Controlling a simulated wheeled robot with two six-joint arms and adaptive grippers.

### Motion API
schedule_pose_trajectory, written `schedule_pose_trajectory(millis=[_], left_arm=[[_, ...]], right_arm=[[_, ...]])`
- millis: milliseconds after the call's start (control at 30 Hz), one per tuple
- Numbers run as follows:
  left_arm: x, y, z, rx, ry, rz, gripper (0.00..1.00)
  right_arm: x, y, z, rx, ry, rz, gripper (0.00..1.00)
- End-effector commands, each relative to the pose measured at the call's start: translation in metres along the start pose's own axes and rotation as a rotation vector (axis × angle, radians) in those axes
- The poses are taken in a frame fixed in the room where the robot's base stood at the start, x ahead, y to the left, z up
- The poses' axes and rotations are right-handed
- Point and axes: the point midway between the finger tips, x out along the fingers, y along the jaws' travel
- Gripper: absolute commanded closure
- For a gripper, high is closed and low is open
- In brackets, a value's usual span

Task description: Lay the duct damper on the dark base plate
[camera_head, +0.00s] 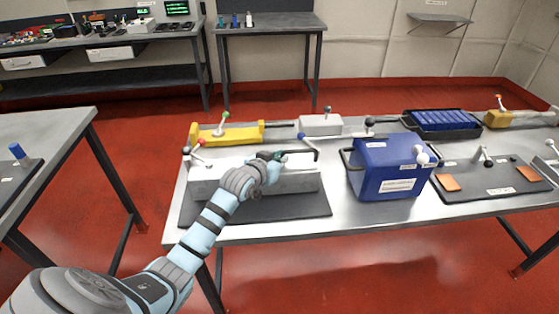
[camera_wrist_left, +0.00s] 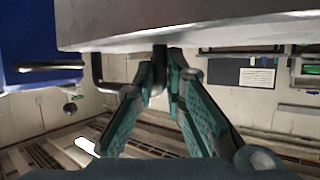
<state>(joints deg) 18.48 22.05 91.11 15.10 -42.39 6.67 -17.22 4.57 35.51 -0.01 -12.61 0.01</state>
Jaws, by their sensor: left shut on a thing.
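A long pale grey box-shaped piece, which looks like the duct damper (camera_head: 300,181), is at the left of the steel table, over the back part of the dark base plate (camera_head: 255,216). I cannot tell whether its underside touches the plate. My left gripper (camera_head: 274,156) reaches over the damper and is shut on a dark handle at its top. In the left wrist view, the teal fingers (camera_wrist_left: 163,68) close around a dark stalk beside the grey body (camera_wrist_left: 200,24). My arm hides the damper's middle. My right gripper is not in view.
A blue box (camera_head: 385,168) with a handle stands close to the right. Behind are a yellow piece (camera_head: 227,134) with a green-knobbed lever and a small grey box (camera_head: 320,125). A black tray (camera_head: 441,124) and another dark plate (camera_head: 490,176) with orange pads lie further right.

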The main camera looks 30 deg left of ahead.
Motion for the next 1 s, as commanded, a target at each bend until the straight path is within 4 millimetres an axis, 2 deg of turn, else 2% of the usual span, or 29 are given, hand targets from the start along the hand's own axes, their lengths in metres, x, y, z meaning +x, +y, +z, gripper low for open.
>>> schedule_pose_trajectory(millis=[67, 467, 933, 967, 1000], left_arm=[[0.0016, -0.0001, 0.0022, 0.003, 0.006, 0.000, 1.00], [0.0011, -0.0002, 0.0012, 0.003, 0.005, 0.000, 1.00], [0.0042, -0.0002, 0.0090, 0.003, 0.004, -0.001, 1.00], [0.0041, -0.0002, 0.0085, 0.003, 0.004, -0.001, 0.84], [0.0040, -0.0002, 0.0084, 0.003, 0.004, -0.001, 0.78]], right_arm=[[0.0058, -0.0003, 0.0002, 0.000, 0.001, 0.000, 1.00], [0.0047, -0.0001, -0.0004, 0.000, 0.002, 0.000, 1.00], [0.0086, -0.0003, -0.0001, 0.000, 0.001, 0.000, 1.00], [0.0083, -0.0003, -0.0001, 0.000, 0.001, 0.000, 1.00], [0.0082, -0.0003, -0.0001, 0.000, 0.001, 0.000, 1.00]])
